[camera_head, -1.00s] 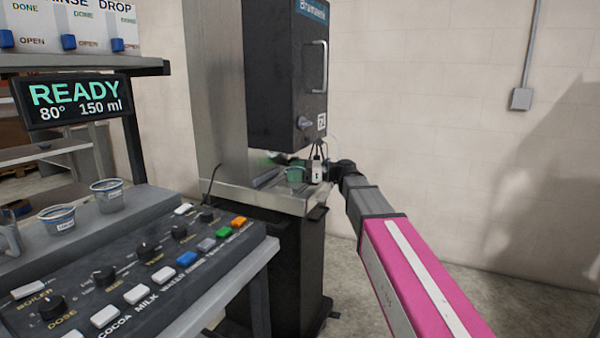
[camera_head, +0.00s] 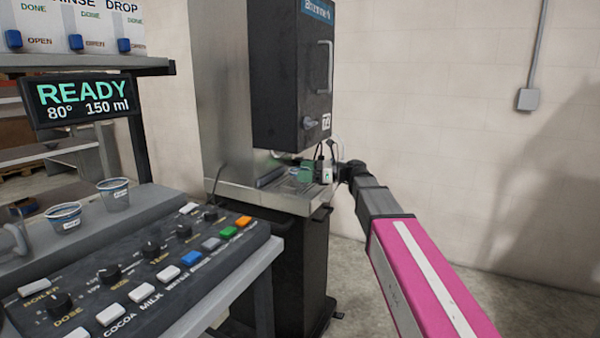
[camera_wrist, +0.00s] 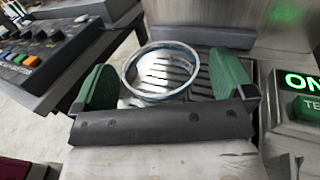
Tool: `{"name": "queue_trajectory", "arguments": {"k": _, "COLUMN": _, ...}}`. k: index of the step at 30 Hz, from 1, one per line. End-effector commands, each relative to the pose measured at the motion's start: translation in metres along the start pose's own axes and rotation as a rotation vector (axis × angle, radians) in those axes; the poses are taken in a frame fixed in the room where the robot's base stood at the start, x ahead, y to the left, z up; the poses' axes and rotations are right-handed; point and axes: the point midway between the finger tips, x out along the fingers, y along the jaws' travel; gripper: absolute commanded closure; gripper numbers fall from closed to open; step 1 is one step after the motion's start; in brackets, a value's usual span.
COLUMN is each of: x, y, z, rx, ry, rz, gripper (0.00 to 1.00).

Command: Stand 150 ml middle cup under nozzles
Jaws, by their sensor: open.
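A clear cup with a blue and white rim (camera_wrist: 152,95) stands on the slatted drip tray (camera_wrist: 205,92) in the wrist view. Its volume mark cannot be read there. My gripper (camera_wrist: 166,80) is open, with one green finger on each side of the cup and a visible gap at the right. In the head view my gripper (camera_head: 305,170) is at the tray below the dark dispenser body (camera_head: 290,85); the cup there is small and hard to make out. The nozzles are not clearly visible.
Two similar cups stand on the grey shelf at the left, one nearer (camera_head: 64,218) and one farther (camera_head: 114,193). The button panel (camera_head: 140,270) fills the lower left. The display (camera_head: 82,100) reads READY, 80°, 150 ml. A lit green ON sign (camera_wrist: 302,82) is beside the tray.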

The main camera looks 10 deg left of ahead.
Motion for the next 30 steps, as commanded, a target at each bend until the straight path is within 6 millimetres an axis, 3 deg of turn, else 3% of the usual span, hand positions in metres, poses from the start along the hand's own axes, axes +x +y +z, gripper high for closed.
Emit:
{"name": "queue_trajectory", "arguments": {"k": 6, "x": -0.042, "y": 0.000, "z": 0.000, "rx": 0.000, "ry": 0.000, "rz": -0.002, "gripper": 0.00}}
{"name": "queue_trajectory", "arguments": {"k": 13, "x": -0.076, "y": 0.000, "z": 0.000, "rx": 0.000, "ry": 0.000, "rz": -0.001, "gripper": 0.00}}
{"name": "queue_trajectory", "arguments": {"k": 19, "x": -0.088, "y": 0.000, "z": 0.000, "rx": 0.000, "ry": 0.000, "rz": 0.000, "gripper": 0.00}}
{"name": "queue_trajectory", "arguments": {"k": 30, "x": -0.089, "y": 0.000, "z": 0.000, "rx": 0.000, "ry": 0.000, "rz": 0.001, "gripper": 0.00}}
